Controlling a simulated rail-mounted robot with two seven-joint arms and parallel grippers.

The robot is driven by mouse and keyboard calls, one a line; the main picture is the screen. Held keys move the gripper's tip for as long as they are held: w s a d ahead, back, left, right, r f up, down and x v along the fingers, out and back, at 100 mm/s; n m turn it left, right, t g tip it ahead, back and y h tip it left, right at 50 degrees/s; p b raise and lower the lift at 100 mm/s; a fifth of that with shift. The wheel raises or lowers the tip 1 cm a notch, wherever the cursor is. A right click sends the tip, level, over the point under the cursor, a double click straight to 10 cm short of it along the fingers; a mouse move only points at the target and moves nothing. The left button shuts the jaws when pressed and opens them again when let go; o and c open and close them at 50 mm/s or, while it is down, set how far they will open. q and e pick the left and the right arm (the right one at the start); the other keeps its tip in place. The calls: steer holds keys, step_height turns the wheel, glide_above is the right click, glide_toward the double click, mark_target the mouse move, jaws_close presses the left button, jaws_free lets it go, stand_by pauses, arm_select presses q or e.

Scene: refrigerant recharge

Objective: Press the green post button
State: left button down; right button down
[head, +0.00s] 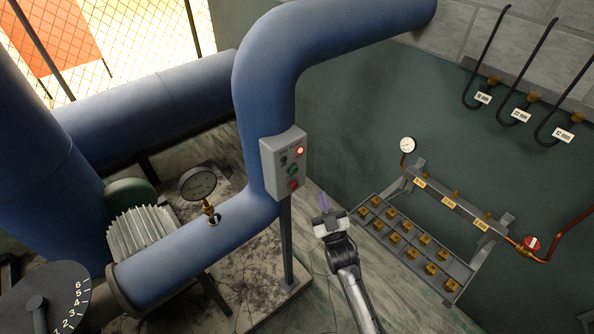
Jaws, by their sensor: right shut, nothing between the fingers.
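A grey control box (284,164) is mounted on a dark post in front of the blue pipe. Its face carries a lit red lamp (300,150) at the top, a green button (293,170) in the middle and a red button (293,185) below. My right gripper (324,200) is shut and empty. In the picture it is to the right of and below the box, apart from the green button. My left gripper is not in view.
Large blue pipes (262,75) run behind the box. A pressure gauge (198,183) stands on the lower pipe. At right is a rack (472,272) with several brass fittings, and hoses (541,65) hang on the wall. A numbered dial (45,300) is at lower left.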

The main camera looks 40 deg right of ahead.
mark_target(294, 169)
steer(key=shift+s+a+r+n+t, duration=0.25)
steer(key=shift+s+r+t, duration=0.2)
steer(key=shift+r+t, duration=0.2)
steer(key=shift+s+a+r+n+t, duration=0.25)
steer(key=shift+s+r+t, duration=0.15)
steer(key=shift+r+t, duration=0.2)
steer(key=w+b, duration=0.4)
steer(key=w, duration=0.4)
steer(key=shift+w+a+b, duration=0.2)
steer(key=shift+w+b, duration=0.2)
steer(key=shift+w+f, duration=0.1)
steer(key=shift+w, duration=0.05)
stand_by(1.4)
steer(key=shift+w+b, duration=0.3)
